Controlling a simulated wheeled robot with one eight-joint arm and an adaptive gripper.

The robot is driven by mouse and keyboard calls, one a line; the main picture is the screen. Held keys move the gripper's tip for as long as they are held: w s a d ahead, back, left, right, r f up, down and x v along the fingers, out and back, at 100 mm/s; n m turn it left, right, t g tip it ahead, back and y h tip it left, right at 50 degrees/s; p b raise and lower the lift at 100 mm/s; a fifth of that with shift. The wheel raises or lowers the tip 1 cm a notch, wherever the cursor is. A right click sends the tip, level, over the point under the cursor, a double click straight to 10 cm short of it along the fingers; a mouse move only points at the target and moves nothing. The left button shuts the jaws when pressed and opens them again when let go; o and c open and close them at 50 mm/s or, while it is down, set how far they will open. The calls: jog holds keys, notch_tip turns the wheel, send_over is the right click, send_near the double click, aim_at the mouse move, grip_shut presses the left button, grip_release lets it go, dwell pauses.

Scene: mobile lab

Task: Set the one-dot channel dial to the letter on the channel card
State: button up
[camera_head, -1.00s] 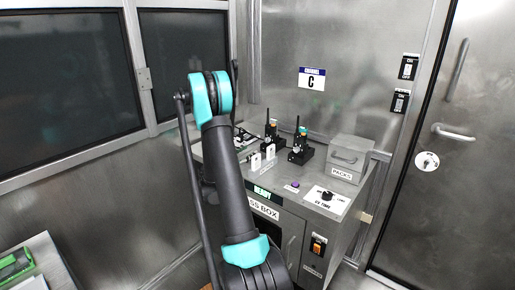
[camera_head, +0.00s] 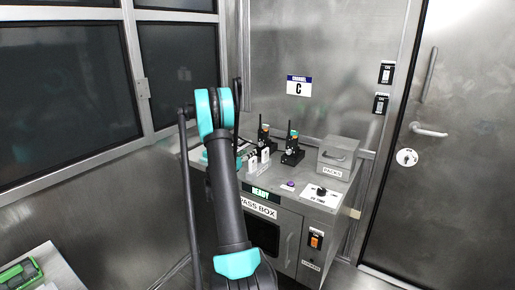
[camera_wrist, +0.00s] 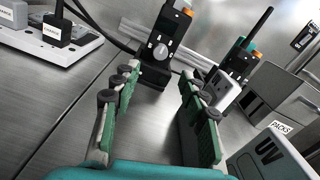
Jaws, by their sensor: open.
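The channel card (camera_head: 299,86) on the back wall reads C. Two black radios stand on the steel bench top below it, one with an orange top (camera_head: 264,136) and one with a teal-marked top (camera_head: 292,150). In the wrist view the orange-topped radio (camera_wrist: 174,32) is ahead, with a round grey dial (camera_wrist: 160,52) on its face; the other radio (camera_wrist: 240,60) is to the right. Dots and dial letters are too small to read. My gripper (camera_wrist: 160,78) is open and empty, its green-padded fingers pointing toward the orange-topped radio, apart from it.
A PACKS box (camera_head: 339,155) is at the bench's right end. A purple button (camera_head: 291,184) and black knob (camera_head: 321,190) are near the front. A white charger strip (camera_wrist: 40,45) lies left.

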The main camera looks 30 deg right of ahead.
aim_at(260, 145)
jog(key=x, duration=0.9)
jog(key=shift+d, duration=0.2)
grip_shut()
